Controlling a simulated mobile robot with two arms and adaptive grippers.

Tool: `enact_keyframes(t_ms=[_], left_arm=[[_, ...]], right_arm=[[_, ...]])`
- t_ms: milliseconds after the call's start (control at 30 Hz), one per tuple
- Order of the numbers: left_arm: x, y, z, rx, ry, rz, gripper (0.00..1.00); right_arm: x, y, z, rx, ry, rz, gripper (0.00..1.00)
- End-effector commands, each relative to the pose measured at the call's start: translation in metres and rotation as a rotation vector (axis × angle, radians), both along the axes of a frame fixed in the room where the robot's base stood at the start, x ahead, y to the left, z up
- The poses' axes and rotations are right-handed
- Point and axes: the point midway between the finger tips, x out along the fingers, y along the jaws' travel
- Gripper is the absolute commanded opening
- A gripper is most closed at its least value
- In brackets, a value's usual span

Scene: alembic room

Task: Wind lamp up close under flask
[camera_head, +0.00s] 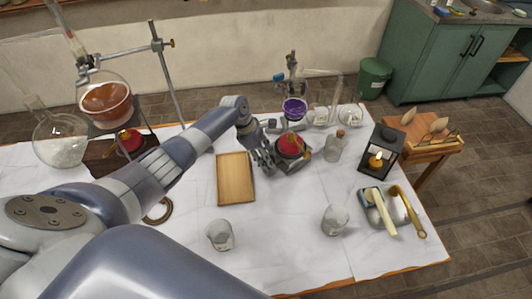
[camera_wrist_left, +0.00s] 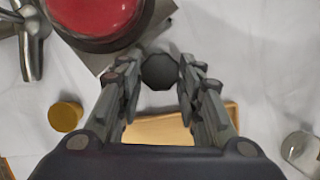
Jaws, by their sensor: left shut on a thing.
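A red spirit lamp (camera_head: 290,146) stands on a dark square base in the middle of the table; its red body (camera_wrist_left: 95,12) fills the top left of the left wrist view. A flask with purple liquid (camera_head: 294,108) is held above and behind it. My left gripper (camera_head: 262,156) is at the left side of the lamp's base. In the left wrist view its fingers (camera_wrist_left: 160,88) are shut on a dark many-sided knob (camera_wrist_left: 159,71) beside the base. The head view hides the knob behind the fingers. My right gripper is not in view.
A wooden tray (camera_head: 236,180) lies just left of my left gripper. A corked bottle (camera_head: 334,147) and a black lantern (camera_head: 381,148) stand to the right. Two glass beakers (camera_head: 220,235) (camera_head: 335,220) stand in front. A larger orange flask (camera_head: 106,103) stands at the left.

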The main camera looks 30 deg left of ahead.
Motion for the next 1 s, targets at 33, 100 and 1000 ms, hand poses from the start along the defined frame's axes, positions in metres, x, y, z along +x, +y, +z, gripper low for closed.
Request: enact_keyframes(t_ms=[33,100,1000], left_arm=[[0.001,-0.003,0.003,-0.007,0.003,-0.036,0.10],[0.002,-0.002,0.001,-0.007,0.002,-0.098,0.10],[0.010,-0.002,-0.005,-0.003,-0.003,-0.887,0.10]], right_arm=[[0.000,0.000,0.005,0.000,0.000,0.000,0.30],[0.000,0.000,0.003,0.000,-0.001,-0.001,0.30],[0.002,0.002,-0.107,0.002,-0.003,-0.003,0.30]])
